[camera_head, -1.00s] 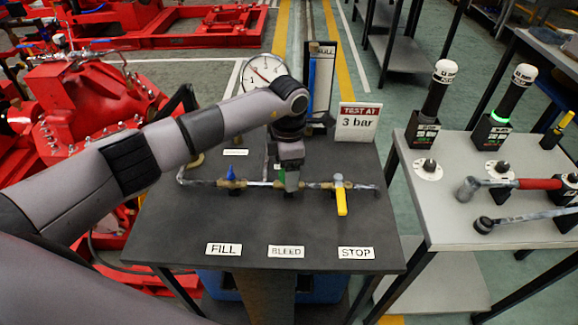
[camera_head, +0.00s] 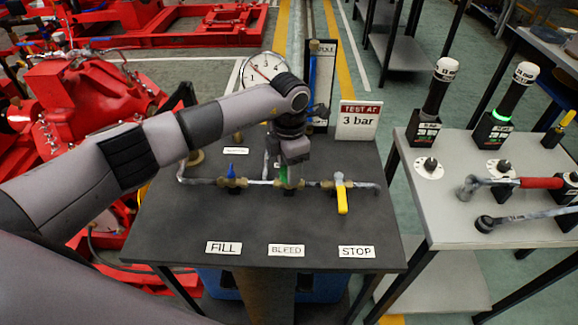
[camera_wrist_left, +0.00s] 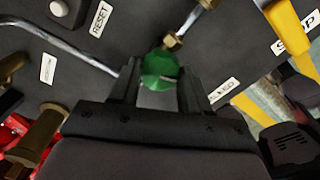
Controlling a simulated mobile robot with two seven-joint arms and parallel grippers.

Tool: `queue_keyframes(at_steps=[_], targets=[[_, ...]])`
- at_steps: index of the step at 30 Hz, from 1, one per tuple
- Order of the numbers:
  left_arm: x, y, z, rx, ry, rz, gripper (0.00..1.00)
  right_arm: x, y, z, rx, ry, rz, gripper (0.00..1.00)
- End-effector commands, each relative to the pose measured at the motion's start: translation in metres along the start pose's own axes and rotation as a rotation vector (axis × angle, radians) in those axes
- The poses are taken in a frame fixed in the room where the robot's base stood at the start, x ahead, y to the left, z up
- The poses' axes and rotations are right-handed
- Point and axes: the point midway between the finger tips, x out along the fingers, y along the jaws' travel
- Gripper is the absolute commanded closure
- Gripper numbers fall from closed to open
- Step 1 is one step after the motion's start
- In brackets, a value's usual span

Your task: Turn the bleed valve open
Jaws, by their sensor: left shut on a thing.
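The bleed valve's green handle (camera_head: 284,174) sits on the middle brass body of the pipe row, behind the BLEED label (camera_head: 286,250). My left gripper (camera_head: 287,163) comes down over it from above. In the left wrist view, the green handle (camera_wrist_left: 161,71) lies between the two dark fingers of my left gripper (camera_wrist_left: 158,88), which is shut on it. The fingers and palm hide part of the handle. The handle's exact angle against the pipe is hard to tell. My right gripper is not in view.
On the same pipe are a blue-handled valve (camera_head: 231,172) to the left and a yellow-handled valve (camera_head: 341,196) to the right. A pressure gauge (camera_head: 258,70) and a "3 bar" sign (camera_head: 358,121) stand behind. A side table (camera_head: 455,215) holds tools at right.

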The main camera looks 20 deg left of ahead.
Motion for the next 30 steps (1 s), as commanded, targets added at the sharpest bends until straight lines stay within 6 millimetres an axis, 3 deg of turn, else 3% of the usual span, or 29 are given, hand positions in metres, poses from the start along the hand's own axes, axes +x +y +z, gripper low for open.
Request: queue_keyframes(at_steps=[30], targets=[[-0.0036, 0.0025, 0.0007, -0.965, -0.007, 0.001, 0.84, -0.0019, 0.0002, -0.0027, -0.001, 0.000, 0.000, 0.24]])
